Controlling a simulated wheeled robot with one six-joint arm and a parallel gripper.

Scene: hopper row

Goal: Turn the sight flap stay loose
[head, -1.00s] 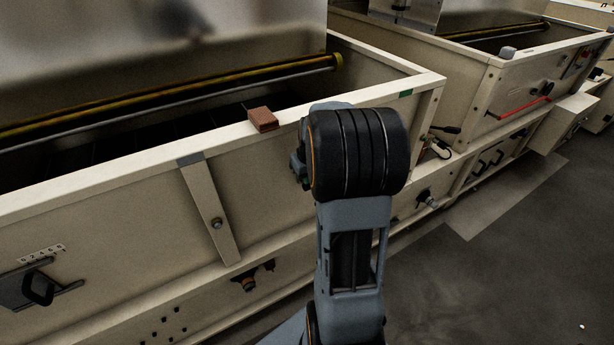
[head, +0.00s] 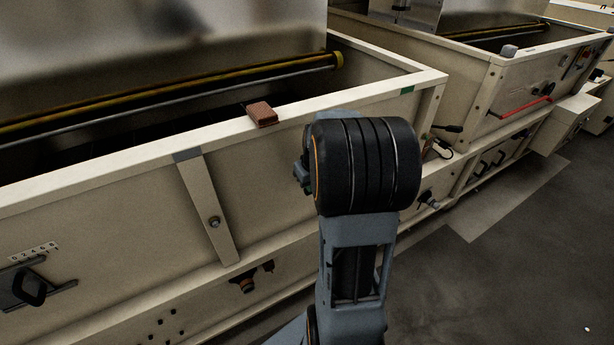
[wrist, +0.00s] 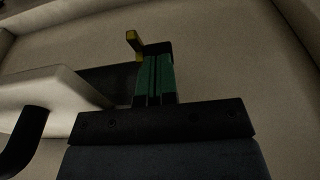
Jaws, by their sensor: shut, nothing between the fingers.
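In the wrist view my gripper (wrist: 155,82) points at a cream panel, its green-faced fingers shut together with nothing between them. A small yellow-ended piece (wrist: 134,40) shows just beyond and left of the fingertips; it may be the sight flap stay, but I cannot tell for certain. A dark part continues behind the fingertips, and I cannot tell whether they touch it. In the head view my arm hides the gripper and the panel area in front of it. No sight flap is clearly visible there.
In the wrist view a pale box-like part (wrist: 45,88) and a black curved bar (wrist: 28,140) lie left of my gripper. In the head view a brown block (head: 262,114) sits on the hopper rim (head: 120,158). Open floor (head: 500,270) lies to the right.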

